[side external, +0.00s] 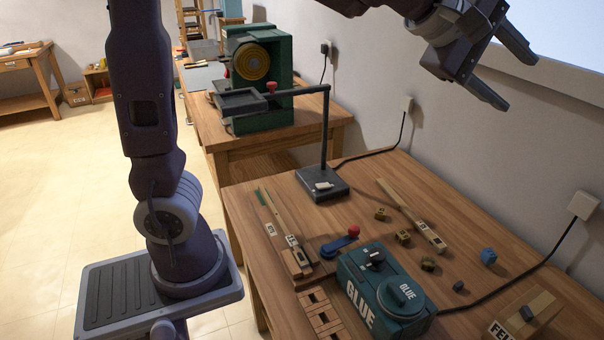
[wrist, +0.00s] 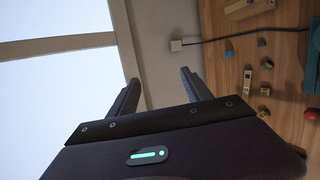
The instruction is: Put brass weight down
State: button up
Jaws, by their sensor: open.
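My gripper (side external: 520,86) is high above the back right of the table, beside the wall. Its two fingers are spread with nothing between them; the wrist view also shows the empty gap (wrist: 160,76). Three small brass-coloured blocks, which look like the weights, sit apart on the table: one at the back (side external: 382,214), one in the middle (side external: 403,238) and one near the green glue pot (side external: 428,264). In the wrist view small brass pieces (wrist: 266,63) show at the right, well away from the fingers. I cannot tell which one the task means.
A wooden key stick (side external: 412,215) lies beside the blocks. The glue pot (side external: 385,290), a blue piece (side external: 488,256), a felt box (side external: 525,315) and a black lamp-like stand (side external: 322,184) are on the table (side external: 470,225). A cable runs along the right side.

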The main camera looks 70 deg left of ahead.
jog(key=s+a+f+m+g+y, duration=0.1)
jog(key=s+f+m, duration=0.3)
jog(key=s, duration=0.6)
jog(key=s+a+f+m+g+y, duration=0.1)
jog(key=s+a+f+m+g, duration=0.2)
jog(key=s+m, duration=0.4)
jog(key=s+a+f+m+g+y, duration=0.1)
jog(key=s+a+f+m, duration=0.3)
jog(key=s, duration=1.1)
notch_tip(320, 180, down, 2)
jog(key=shift+f+m+g, duration=0.1)
jog(key=shift+m+g, duration=0.3)
jog(key=shift+m, duration=0.6)
